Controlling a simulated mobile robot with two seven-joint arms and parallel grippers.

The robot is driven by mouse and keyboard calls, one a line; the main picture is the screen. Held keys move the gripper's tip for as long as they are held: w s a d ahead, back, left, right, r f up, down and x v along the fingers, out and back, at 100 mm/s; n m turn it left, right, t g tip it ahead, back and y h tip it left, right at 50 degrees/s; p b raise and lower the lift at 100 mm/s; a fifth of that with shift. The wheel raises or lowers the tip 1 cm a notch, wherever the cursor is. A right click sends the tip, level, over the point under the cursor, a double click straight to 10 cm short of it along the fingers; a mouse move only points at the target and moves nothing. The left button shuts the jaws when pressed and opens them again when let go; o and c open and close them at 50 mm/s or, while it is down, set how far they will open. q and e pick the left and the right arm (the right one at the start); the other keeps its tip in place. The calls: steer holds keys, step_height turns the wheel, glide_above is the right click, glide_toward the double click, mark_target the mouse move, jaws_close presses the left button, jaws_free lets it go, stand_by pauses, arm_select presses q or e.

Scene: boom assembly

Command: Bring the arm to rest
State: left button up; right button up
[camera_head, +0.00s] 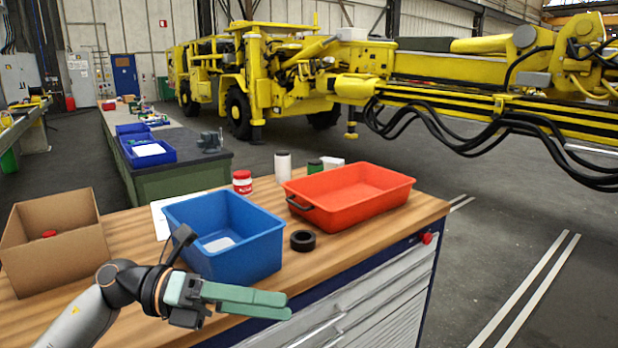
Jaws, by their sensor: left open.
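My left arm comes in from the lower left. Its left gripper (286,304) has green fingers that point right and is open, with nothing seen between the fingers. It is over the front edge of the wooden workbench (331,254), in front of the blue bin (258,254) in this view. The forearm reaches across the bench's front left part, in front of the cardboard box (62,256). My right gripper is not in view.
A red tray (365,212) stands at the bench's right, with a black ring (303,241) beside it. A red-and-white jar (242,182) and a white bottle (283,167) stand behind. Grey drawers (385,312) lie below the front edge. Yellow machinery (275,75) fills the background.

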arm_select(q)
steer(key=w+a+f+n+t+y, duration=0.1)
steer(key=a+f+n+t+y, duration=0.25)
steer(key=f+n+t, duration=0.6)
steer(key=w+a+f+n+t+y, duration=0.1)
steer(key=a+f+n+t+y, duration=0.2)
steer(key=f+n, duration=0.75)
steer(key=w+a+f+n+t+y, duration=0.15)
steer(key=f+n+t+y, duration=0.35)
steer(key=n, duration=1)
steer(key=s+a+f+n+g+y, duration=0.1)
steer(key=s+f+n+g+y, duration=0.1)
steer(key=s+f, duration=0.7)
steer(key=s+a+f+n+g+y, duration=0.1)
steer(key=s+f+n+g, duration=0.3)
steer(key=s+f, duration=0.5)
steer(key=shift+s+a+f+n+g+y, duration=0.25)
steer(key=shift+a+f+n+g+y, duration=0.1)
steer(key=shift+a+f+n, duration=0.3)
